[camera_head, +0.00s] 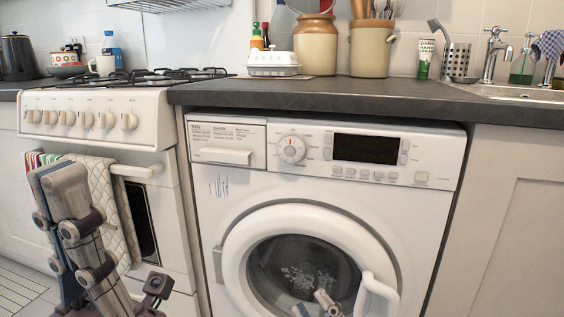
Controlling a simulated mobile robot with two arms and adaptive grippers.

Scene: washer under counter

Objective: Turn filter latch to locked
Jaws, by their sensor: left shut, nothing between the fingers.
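The white washing machine (213,232) stands under the dark counter. Its round door (238,262) looks closed, with a white handle (378,288) on the right side. I cannot pick out a filter latch in this view, and the washer's lowest part is cut off by the bottom edge. My left gripper (57,172) points upward at the lower left, in front of the stove and left of the washer. It is shut and empty, apart from the washer. Pale shapes low in the door glass look like a reflection. My right gripper is not in view.
The white stove (95,122) with knobs stands left of the washer, and a patterned towel (112,205) hangs on its front. A cabinet (510,215) is on the right. The counter (330,97) overhangs the washer and holds jars and a sink.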

